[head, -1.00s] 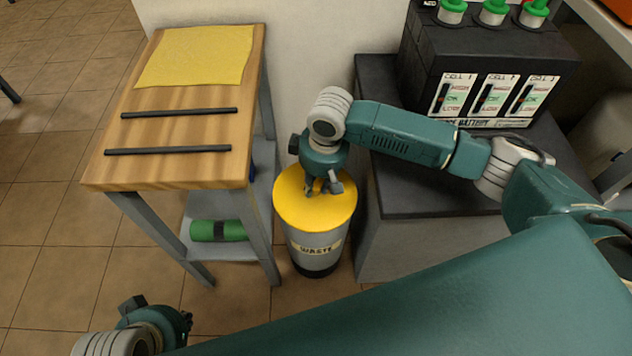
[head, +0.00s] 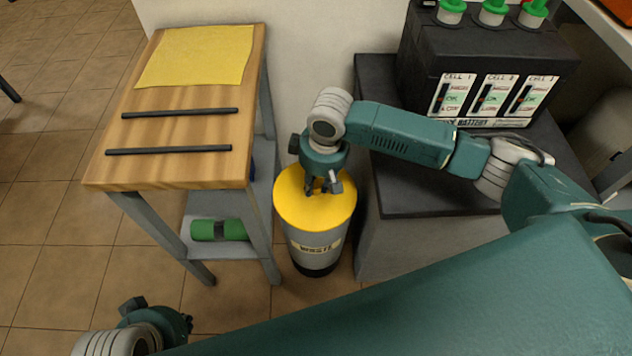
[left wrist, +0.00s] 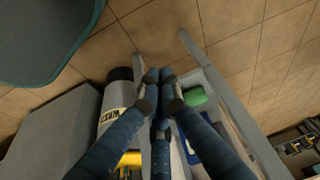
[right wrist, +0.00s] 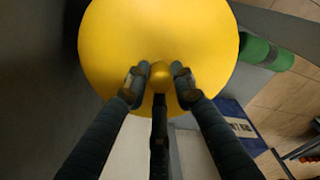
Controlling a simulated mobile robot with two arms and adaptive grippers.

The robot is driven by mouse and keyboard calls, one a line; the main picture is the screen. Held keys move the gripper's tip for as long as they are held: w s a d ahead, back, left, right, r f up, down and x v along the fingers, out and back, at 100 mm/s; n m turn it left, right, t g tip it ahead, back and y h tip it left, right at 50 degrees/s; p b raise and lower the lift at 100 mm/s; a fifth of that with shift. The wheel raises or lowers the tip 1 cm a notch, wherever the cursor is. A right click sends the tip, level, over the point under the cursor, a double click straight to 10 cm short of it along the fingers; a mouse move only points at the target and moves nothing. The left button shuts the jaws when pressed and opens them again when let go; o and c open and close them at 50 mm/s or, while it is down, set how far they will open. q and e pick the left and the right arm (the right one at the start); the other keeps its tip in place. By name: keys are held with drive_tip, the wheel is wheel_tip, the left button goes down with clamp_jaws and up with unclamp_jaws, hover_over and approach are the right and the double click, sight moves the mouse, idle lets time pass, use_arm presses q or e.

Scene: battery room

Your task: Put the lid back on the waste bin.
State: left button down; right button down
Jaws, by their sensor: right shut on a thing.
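The yellow lid (head: 290,203) is over the top of the grey waste bin (head: 303,238), which stands upright on the floor. The lid looks level and roughly centred; I cannot tell whether a small gap is left under its rim. My right gripper (head: 322,187) points down at the lid's middle. In the right wrist view the gripper (right wrist: 160,82) is shut on the knob (right wrist: 160,72) of the lid, one finger on each side. My left gripper (left wrist: 158,80) is empty, its fingertips close together; part of the bin (left wrist: 113,98) shows beside it.
A wooden-topped table (head: 190,130) with a yellow cloth (head: 200,55) and two black bars stands left of the bin. Its lower shelf holds a green roll (head: 218,230). A dark plinth (head: 400,195) with a battery (head: 480,60) is close on the right.

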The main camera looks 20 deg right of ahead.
use_arm(q)
drive_tip(key=shift+w+f+p, duration=0.15)
drive_tip(key=shift+f+p, duration=0.1)
drive_tip(key=shift+p, duration=0.15)
use_arm(e)
drive_tip(key=shift+r, duration=0.1)
use_arm(q)
drive_tip(key=shift+w+f, duration=0.15)
drive_tip(key=shift+f, duration=0.15)
drive_tip(key=shift+w+d+f, duration=0.1)
drive_tip(key=shift+w+f, duration=0.05)
drive_tip(key=shift+w, duration=0.1)
drive_tip(key=shift+p, duration=0.35)
drive_tip(key=shift+s+f, duration=0.25)
drive_tip(key=shift+f, duration=0.35)
drive_tip(key=shift+f, duration=0.1)
drive_tip(key=shift+w+f, duration=0.1)
drive_tip(key=shift+w, duration=0.15)
drive_tip(key=shift+f, duration=0.25)
